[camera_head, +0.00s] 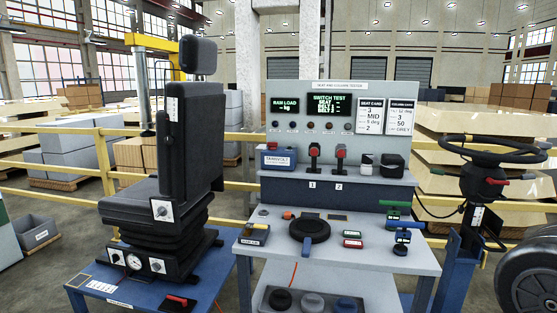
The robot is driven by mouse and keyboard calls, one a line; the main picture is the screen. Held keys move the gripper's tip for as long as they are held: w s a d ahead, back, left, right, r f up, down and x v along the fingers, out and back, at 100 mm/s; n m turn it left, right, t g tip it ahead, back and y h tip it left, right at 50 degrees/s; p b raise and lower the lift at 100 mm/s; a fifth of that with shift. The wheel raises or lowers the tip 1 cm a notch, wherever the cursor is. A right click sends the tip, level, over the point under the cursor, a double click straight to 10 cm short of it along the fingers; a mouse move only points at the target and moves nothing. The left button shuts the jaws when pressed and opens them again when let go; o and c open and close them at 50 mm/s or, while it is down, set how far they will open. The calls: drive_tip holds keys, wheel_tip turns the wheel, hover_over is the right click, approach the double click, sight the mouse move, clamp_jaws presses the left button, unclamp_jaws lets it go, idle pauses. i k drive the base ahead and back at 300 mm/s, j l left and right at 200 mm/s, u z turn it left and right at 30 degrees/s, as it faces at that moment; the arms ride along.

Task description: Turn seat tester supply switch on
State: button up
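The seat and column tester (340,90) is a grey upright panel behind the workbench. Its two screens, one reading RAM LOAD (285,105) and one SWITCH TEST (328,105), are lit with green text. Small round knobs or lamps (309,126) run in a row below the screens. Two black upright devices with red parts, one above label 1 (314,156) and one above label 2 (340,157), stand on the shelf. I cannot tell which control is the supply switch or its position. My gripper is not in view.
A black seat (190,140) stands on a blue table (90,297) at left. A grey workbench (390,262) in the middle holds a black round disc (309,230) and small tools. A steering column (485,180) and large tyre (530,275) stand at right. Yellow rails (60,131) run behind.

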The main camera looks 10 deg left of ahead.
sight(273, 145)
drive_tip(key=i+j, duration=1.25)
drive_tip(key=j, duration=0.2)
